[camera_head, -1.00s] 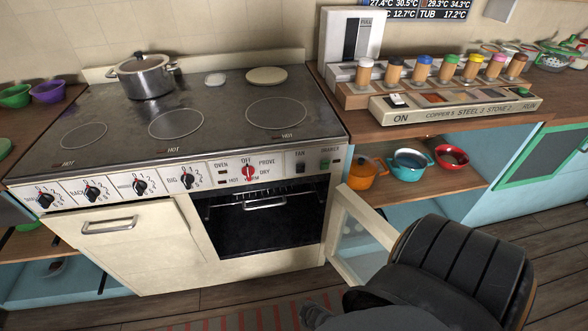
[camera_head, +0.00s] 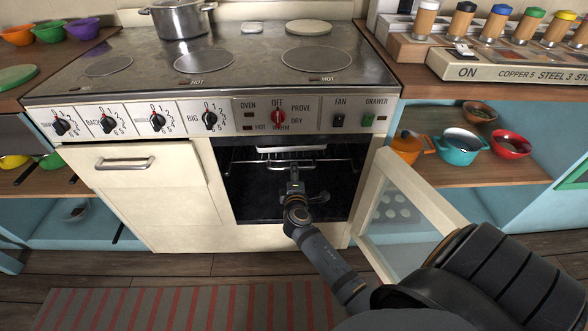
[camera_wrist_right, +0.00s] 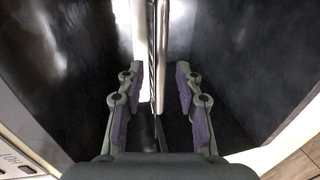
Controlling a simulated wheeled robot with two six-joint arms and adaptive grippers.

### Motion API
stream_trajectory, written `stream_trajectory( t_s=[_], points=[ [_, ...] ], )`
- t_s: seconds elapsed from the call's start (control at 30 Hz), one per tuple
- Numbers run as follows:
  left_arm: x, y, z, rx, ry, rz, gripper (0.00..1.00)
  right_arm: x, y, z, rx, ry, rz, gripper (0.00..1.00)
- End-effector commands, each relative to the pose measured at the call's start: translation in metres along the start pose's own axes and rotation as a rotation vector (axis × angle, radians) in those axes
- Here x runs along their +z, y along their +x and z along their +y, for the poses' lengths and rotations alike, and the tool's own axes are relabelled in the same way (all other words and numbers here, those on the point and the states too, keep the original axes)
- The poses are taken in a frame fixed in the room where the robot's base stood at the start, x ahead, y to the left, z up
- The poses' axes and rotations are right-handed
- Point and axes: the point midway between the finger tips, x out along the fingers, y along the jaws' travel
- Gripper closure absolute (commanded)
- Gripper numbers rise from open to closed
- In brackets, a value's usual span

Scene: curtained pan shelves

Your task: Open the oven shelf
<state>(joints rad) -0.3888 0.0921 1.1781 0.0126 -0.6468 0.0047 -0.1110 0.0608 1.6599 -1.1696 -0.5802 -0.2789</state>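The oven (camera_head: 230,190) stands open below the control panel, with its glass-paned door (camera_head: 405,215) swung out to the right. Inside its dark cavity is the oven shelf (camera_head: 340,161), a wire rack with a pale bar handle across the front. My right gripper (camera_head: 293,178) reaches into the cavity at the shelf's front. In the right wrist view my right gripper (camera_wrist_right: 158,72) is open, its fingers on either side of the pale shelf handle (camera_wrist_right: 160,40), with gaps showing on both sides. My left gripper is out of view.
A steel pot (camera_head: 180,18) sits on the stove top. Orange (camera_head: 408,147), teal (camera_head: 459,147) and red (camera_head: 511,142) pans stand on the shelf at right. A striped mat (camera_head: 190,308) lies on the floor before the oven.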

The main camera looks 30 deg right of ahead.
Motion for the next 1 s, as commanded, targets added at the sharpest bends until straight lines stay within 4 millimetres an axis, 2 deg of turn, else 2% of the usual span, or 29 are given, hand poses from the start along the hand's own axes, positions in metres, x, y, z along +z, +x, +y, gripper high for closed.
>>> stream_trajectory(
  t_s=[0.1,0.2,0.33,0.57,0.83,1.0],
  points=[
    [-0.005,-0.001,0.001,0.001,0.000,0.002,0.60,0.000,0.023,-0.001,0.001,-0.001,-0.001,0.65],
    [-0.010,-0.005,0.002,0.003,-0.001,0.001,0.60,0.000,0.035,-0.001,0.000,0.000,0.000,0.65],
    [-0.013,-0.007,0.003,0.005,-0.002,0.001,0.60,0.000,0.042,-0.001,0.000,0.001,0.000,0.65],
    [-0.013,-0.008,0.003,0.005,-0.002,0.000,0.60,0.000,0.042,-0.001,-0.001,0.001,0.000,0.65],
    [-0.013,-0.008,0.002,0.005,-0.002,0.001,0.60,0.000,0.042,-0.001,-0.001,0.001,0.000,1.00],
    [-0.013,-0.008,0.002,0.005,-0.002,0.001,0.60,0.000,0.042,-0.001,-0.001,0.001,0.000,1.00]
  ],
)
